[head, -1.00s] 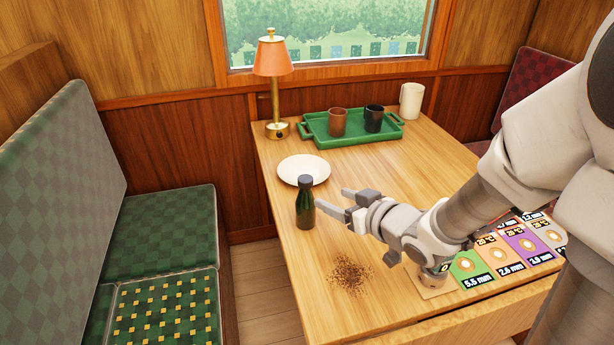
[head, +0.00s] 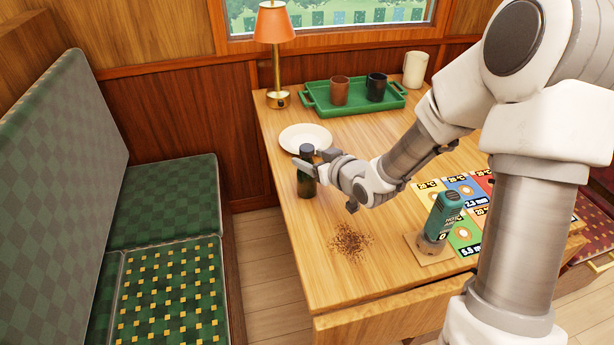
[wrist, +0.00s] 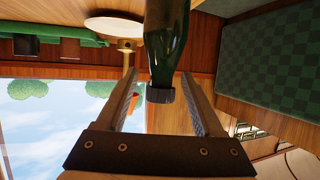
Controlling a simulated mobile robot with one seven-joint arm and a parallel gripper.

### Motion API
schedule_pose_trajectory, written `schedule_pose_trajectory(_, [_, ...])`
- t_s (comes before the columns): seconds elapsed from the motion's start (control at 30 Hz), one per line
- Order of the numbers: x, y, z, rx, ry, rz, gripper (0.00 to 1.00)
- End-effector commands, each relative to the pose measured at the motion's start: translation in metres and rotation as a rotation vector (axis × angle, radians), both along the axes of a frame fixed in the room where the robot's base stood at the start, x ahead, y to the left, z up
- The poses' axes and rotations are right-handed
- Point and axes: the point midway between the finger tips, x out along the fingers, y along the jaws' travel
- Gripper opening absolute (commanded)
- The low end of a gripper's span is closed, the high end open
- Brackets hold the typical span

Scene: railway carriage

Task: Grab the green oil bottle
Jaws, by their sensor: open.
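The green oil bottle (head: 306,184) stands upright near the left edge of the wooden table in the head view. It has dark green glass and a dark cap. My gripper (head: 308,160) is open at the bottle's upper part, and a finger crosses in front of it. In the wrist view the bottle (wrist: 167,40) appears upside down between the two spread fingers of my gripper (wrist: 165,100). Gaps show between its neck and each finger.
A white plate (head: 305,138) lies just behind the bottle. A brass lamp (head: 276,60) and a green tray (head: 352,108) with two cups stand farther back. A brown granule pile (head: 350,241) lies in front. A teal device (head: 440,216) stands at right beside coloured cards.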

Motion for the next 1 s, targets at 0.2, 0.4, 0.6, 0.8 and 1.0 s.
schedule_pose_trajectory(0.2, [0.024, 0.019, -0.014, 0.001, 0.001, 0.003, 0.69])
schedule_pose_trajectory(0.4, [0.036, 0.025, -0.018, 0.001, 0.0, 0.0, 0.69])
schedule_pose_trajectory(0.6, [0.036, 0.025, -0.018, 0.0, 0.0, 0.0, 0.69])
schedule_pose_trajectory(0.8, [0.036, 0.025, -0.018, 0.0, 0.0, 0.0, 0.33])
schedule_pose_trajectory(1.0, [0.036, 0.025, -0.018, 0.0, 0.0, 0.0, 0.0])
